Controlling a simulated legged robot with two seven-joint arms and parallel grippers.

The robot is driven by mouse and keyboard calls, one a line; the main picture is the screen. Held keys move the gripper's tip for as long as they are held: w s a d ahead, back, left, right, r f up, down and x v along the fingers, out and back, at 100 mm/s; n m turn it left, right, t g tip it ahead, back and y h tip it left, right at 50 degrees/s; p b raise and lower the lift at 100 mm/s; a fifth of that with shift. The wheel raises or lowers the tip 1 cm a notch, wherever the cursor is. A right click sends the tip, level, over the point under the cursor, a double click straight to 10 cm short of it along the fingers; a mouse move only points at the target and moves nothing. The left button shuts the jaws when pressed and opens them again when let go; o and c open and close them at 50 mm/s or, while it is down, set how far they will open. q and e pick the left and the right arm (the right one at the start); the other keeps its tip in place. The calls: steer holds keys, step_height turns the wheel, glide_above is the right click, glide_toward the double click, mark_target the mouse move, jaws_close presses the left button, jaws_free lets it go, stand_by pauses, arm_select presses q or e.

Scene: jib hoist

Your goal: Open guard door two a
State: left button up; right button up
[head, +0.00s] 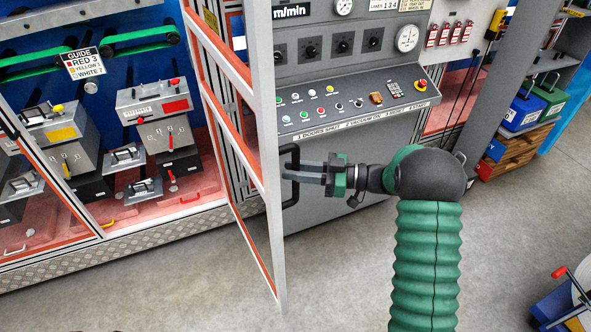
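A guard door (275,190), with a grey frame and orange inner edges, stands swung out from the machine front, left of centre in the head view. I read no label on it naming it two a. A black D-shaped handle (291,198) is on its free edge. My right gripper (290,172) reaches in from the right, and its two fingers are closed about the middle of this handle. The fingertips partly cover the handle. My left gripper is not in view.
A control panel (350,95) with buttons and a red stop knob stands behind my gripper. The open machine bay (150,190) with grey units lies left of the door. Grey floor in front is clear. A blue object with a red-tipped lever (575,290) is at lower right.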

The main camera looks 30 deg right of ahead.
steer(key=shift+a, duration=0.1)
steer(key=b+v, duration=0.3)
steer(key=v, duration=1.4)
steer(key=shift+w, duration=0.1)
